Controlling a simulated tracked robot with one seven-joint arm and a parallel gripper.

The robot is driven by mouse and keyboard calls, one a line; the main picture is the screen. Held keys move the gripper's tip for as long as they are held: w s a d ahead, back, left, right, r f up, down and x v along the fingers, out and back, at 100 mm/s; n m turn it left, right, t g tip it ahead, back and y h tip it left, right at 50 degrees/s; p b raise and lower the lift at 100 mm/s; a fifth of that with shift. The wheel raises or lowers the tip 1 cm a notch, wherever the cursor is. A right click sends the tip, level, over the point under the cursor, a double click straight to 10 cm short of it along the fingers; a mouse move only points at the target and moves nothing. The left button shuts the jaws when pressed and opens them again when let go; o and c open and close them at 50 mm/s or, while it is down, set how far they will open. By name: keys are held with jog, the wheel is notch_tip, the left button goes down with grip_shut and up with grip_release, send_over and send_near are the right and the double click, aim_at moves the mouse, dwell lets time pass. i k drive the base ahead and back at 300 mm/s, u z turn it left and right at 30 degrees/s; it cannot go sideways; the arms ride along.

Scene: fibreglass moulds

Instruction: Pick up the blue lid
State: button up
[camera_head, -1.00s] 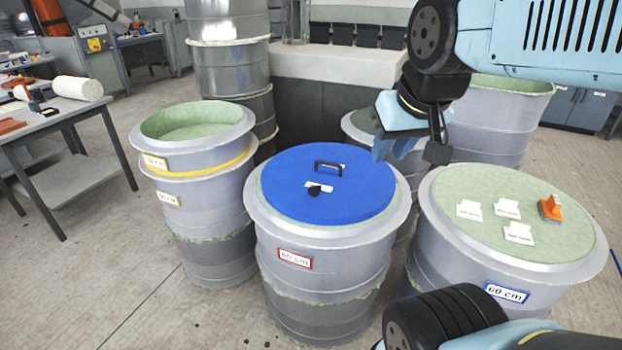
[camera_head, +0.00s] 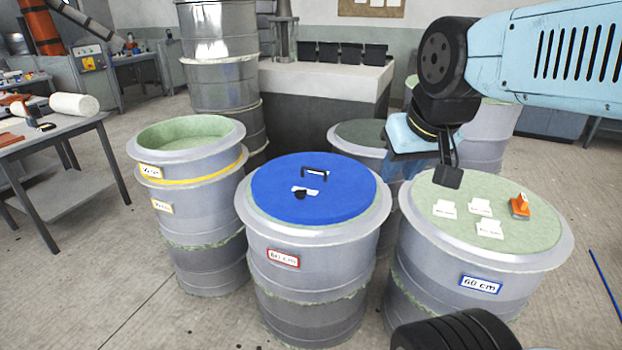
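The blue lid (camera_head: 345,199) lies flat on the middle grey mould (camera_head: 311,253), which bears a red-framed 60 cm label. A black handle (camera_head: 314,168) stands up from the lid's top, with a small white tag and a dark spot in front of it. My gripper (camera_head: 448,178) is at the right of the lid, apart from it, and appears in front of the far edge of the right-hand mould. Its black fingertip end points down. Only one finger shows clearly, so its opening cannot be told.
The right-hand mould (camera_head: 438,273) has a pale green top with several white cards and an orange tool (camera_head: 520,206). The left mould (camera_head: 204,221) is open-topped with a yellow band. More moulds stand behind. A grey table (camera_head: 62,135) is at the left. Floor is clear at front left.

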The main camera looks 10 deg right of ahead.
aim_at(340, 189)
jog(key=z, duration=0.05)
jog(key=i, duration=0.9)
jog(key=u, duration=0.1)
